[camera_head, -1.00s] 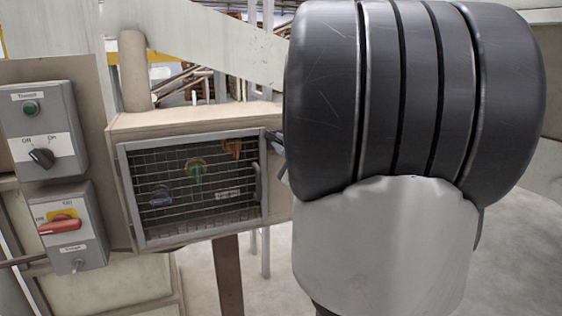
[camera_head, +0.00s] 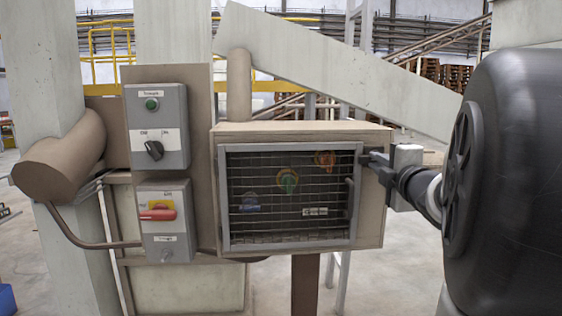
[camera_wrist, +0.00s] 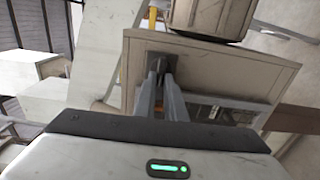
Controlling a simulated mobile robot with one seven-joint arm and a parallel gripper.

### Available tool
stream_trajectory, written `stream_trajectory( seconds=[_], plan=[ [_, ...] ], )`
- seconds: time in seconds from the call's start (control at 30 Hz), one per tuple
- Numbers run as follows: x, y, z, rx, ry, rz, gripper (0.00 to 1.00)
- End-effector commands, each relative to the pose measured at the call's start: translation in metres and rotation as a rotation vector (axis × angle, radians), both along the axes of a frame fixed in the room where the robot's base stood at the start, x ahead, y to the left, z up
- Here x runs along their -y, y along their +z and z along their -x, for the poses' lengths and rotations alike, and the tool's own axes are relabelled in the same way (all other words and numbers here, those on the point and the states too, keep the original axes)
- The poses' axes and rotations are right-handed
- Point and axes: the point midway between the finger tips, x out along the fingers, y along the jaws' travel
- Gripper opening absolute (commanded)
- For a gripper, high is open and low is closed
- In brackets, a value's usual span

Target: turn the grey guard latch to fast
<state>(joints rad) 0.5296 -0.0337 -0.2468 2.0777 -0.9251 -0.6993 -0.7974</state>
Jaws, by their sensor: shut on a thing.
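The mesh guard (camera_head: 290,245) is closed over the front of the beige box (camera_head: 310,131). Colored handles show behind its wire. My gripper (camera_head: 372,160) is at the upper right corner of the guard frame, shut on the grey guard latch. In the wrist view my two fingers (camera_wrist: 167,88) reach up to the box and close on the small dark latch (camera_wrist: 158,60). The fingers hide most of the latch, and I cannot tell its exact angle or read any mark by it.
Left of the box is a panel with a dark rotary switch (camera_head: 154,150) and a red-handled switch (camera_head: 158,214). A slanted pale beam (camera_head: 330,70) runs behind. A thick brown pipe (camera_head: 60,155) is at the far left. Open floor shows below right.

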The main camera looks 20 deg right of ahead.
Motion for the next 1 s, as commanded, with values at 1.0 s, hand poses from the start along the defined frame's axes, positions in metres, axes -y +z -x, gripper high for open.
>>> stream_trajectory(
  seconds=[1.0],
  plan=[
    [-0.0006,0.0007,-0.0014,0.000,0.001,0.006,0.29]
  ],
)
